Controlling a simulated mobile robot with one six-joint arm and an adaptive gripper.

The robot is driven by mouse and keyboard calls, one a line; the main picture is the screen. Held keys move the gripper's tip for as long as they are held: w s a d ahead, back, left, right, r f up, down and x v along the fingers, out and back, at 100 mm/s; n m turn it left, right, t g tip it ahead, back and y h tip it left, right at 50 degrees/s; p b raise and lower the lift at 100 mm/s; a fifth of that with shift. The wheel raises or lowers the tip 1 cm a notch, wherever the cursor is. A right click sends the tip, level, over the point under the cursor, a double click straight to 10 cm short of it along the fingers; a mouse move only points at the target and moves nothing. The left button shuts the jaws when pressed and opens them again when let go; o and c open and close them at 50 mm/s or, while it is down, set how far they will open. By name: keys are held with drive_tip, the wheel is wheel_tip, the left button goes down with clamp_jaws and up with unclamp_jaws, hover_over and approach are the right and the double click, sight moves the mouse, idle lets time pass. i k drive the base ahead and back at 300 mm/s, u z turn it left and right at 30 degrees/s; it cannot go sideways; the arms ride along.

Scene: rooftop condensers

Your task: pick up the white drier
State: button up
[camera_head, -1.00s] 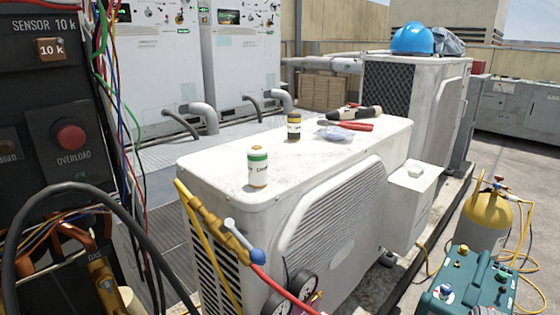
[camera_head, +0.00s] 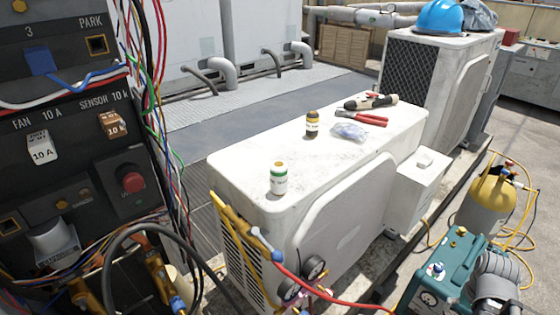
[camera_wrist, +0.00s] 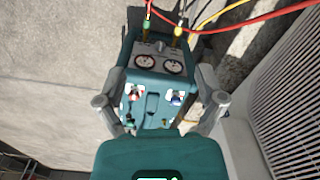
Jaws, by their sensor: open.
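A small upright white cylinder with a green band (camera_head: 278,178) stands on the near left part of the white condenser's top (camera_head: 240,168). It is the only white, drier-like item I see there; its label is too small to read. My gripper (camera_wrist: 160,108) shows in the wrist view with its grey fingers spread wide and nothing between them. It hangs over a teal gauge unit (camera_wrist: 158,48), well away from the cylinder. The cylinder is not in the wrist view.
A wired control panel (camera_head: 75,150) stands left; a yellow tank (camera_head: 490,200) stands right.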

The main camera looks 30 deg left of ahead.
sight(278, 169)
drive_tip(key=u, duration=1.15)
drive_tip(key=k, duration=0.55)
drive_tip(key=u, duration=0.3)
